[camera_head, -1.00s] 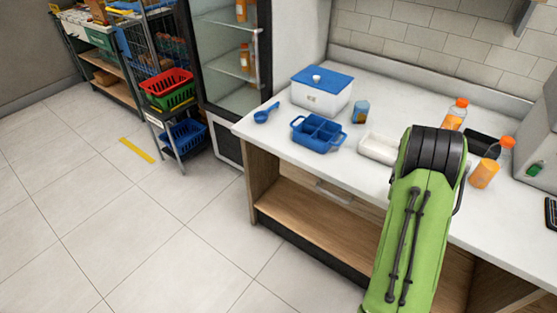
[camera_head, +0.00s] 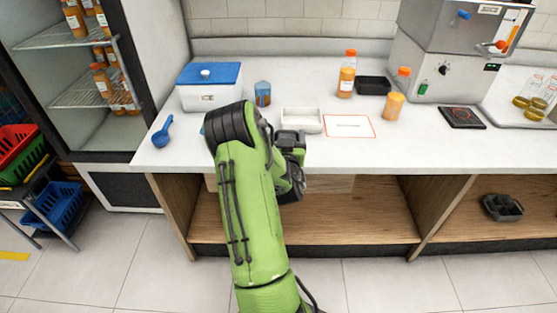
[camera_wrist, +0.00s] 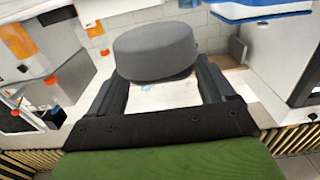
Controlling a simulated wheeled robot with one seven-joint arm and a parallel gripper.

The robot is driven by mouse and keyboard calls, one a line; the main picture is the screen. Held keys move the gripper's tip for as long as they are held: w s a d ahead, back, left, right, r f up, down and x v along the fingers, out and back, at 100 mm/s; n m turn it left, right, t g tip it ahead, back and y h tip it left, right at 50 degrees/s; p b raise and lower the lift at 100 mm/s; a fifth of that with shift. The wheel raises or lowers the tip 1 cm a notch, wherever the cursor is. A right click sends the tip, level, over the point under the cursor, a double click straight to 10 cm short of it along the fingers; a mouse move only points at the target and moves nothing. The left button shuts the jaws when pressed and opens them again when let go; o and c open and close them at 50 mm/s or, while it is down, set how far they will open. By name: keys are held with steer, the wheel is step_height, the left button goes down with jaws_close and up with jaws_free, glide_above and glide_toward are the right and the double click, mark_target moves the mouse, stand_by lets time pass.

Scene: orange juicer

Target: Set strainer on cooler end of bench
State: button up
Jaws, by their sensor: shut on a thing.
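My gripper (camera_wrist: 160,84) is shut on a dark grey round thing (camera_wrist: 155,50), which I take to be the strainer; its mesh is not discernible. In the head view, my green arm reaches to the bench front edge, with the dark gripper end (camera_head: 291,165) partly hidden behind it. The cooler (camera_head: 209,93), a white box with a blue lid, stands at the left end of the white bench (camera_head: 350,158). The bench top left of my arm, in front of the cooler, is partly visible.
A blue scoop (camera_head: 162,131) lies near the bench's left edge. A blue cup (camera_head: 263,94), white tray (camera_head: 302,120), red-edged card (camera_head: 349,126), orange bottles (camera_head: 346,76) and a black tray (camera_head: 374,85) stand farther back. My arm mostly hides the blue caddy. A juicer (camera_head: 450,60) stands right.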

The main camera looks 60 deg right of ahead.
step_height(320, 180, down, 3)
steer(key=shift+w+r+b, duration=0.15)
steer(key=shift+r+b, duration=0.05)
steer(key=shift+b, duration=0.35)
steer(key=shift+f+b, duration=0.85)
steer(key=shift+f, duration=0.45)
